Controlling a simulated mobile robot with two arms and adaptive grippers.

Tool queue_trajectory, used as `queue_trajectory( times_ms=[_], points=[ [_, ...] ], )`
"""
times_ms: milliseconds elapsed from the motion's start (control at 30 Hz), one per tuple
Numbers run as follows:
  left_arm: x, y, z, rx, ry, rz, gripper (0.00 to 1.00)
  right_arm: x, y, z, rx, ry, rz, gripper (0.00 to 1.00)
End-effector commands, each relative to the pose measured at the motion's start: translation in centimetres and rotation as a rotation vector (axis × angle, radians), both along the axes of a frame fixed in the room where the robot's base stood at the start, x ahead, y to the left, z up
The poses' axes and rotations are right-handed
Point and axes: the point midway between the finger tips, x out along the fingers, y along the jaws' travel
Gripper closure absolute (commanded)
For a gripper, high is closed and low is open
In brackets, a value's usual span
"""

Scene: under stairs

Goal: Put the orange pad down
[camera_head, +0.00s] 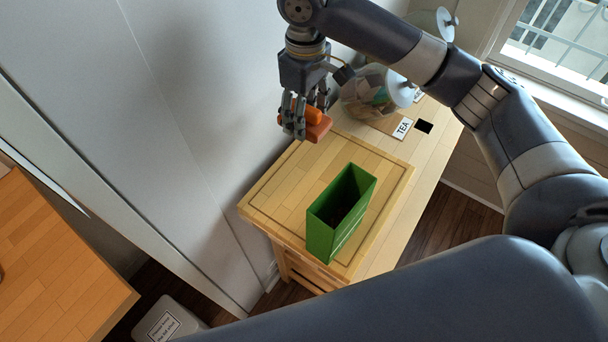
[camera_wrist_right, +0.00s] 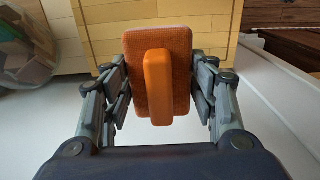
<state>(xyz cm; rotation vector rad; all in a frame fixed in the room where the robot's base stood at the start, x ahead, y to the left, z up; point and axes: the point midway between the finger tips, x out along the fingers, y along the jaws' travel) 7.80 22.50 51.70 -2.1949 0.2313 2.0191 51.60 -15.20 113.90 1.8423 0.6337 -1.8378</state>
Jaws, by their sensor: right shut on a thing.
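The orange pad (camera_head: 318,127) has a raised handle bar across its back. My right gripper (camera_head: 305,119) is shut on it and holds it above the far left end of the wooden cabinet top, close to the wall. In the right wrist view the pad (camera_wrist_right: 183,60) sits between the two fingers of the gripper (camera_wrist_right: 158,88), its handle facing the camera. The surface directly under the pad is partly hidden. My left gripper is not in view.
A green open box (camera_head: 340,212) stands on the board of the wooden cabinet (camera_head: 290,190). A glass jar (camera_head: 366,95) and a TEA label (camera_head: 402,128) are behind, right of the pad. The board left of the green box is clear. A white bin (camera_head: 168,322) stands below.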

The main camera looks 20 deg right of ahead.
Motion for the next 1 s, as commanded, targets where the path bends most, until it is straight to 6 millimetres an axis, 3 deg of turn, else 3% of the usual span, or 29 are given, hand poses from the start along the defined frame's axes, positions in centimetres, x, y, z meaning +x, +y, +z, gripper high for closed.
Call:
queue_trajectory(
  times_ms=[100,300,1000],
  points=[
    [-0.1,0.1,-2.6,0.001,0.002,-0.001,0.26,0.0,0.0,-3.4,0.0,0.0,-0.001,0.7],
    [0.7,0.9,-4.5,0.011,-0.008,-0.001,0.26,0.1,0.0,-6.3,0.0,-0.002,-0.001,0.7],
    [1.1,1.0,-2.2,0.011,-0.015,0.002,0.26,0.0,0.0,-15.6,-0.001,0.002,0.0,0.7]
  ],
)
